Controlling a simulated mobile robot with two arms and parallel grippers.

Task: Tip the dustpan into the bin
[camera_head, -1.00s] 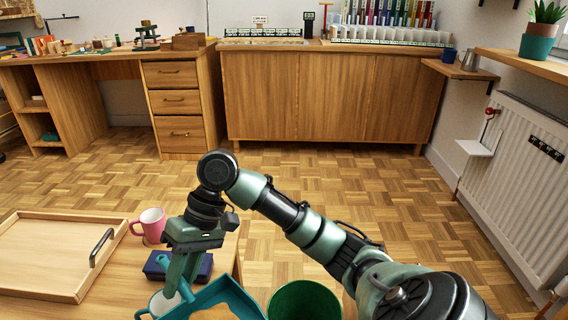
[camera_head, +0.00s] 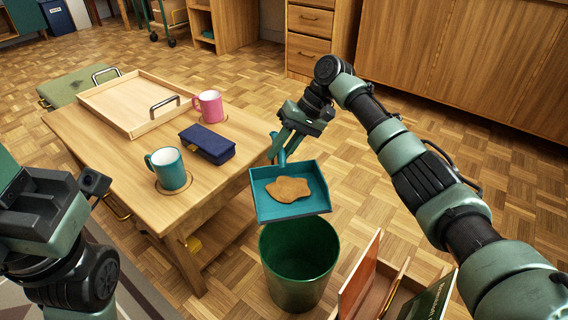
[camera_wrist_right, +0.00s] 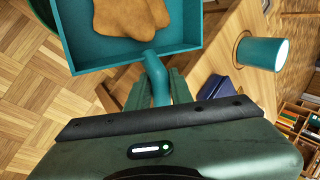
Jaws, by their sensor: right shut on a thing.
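The teal dustpan (camera_head: 291,212) is held above the green bin (camera_head: 298,277), with a flat brown piece (camera_head: 289,189) lying in its pan. My right gripper (camera_head: 280,152) is shut on the dustpan's handle. In the right wrist view the dustpan (camera_wrist_right: 180,38) stretches away from the fingers (camera_wrist_right: 155,88), and the brown piece (camera_wrist_right: 128,18) shows in it. The pan looks about level in the head view. The bin stands on the floor, its opening partly covered by the pan. My left gripper (camera_head: 94,182) shows at the left edge; its fingertips are not clear.
A wooden table (camera_head: 130,170) stands left of the bin with a teal mug (camera_head: 168,168), a pink mug (camera_head: 209,106), a dark blue case (camera_head: 207,143) and a wooden tray (camera_head: 135,100). A wooden box with upright books (camera_head: 360,275) stands right of the bin. Parquet floor is open behind.

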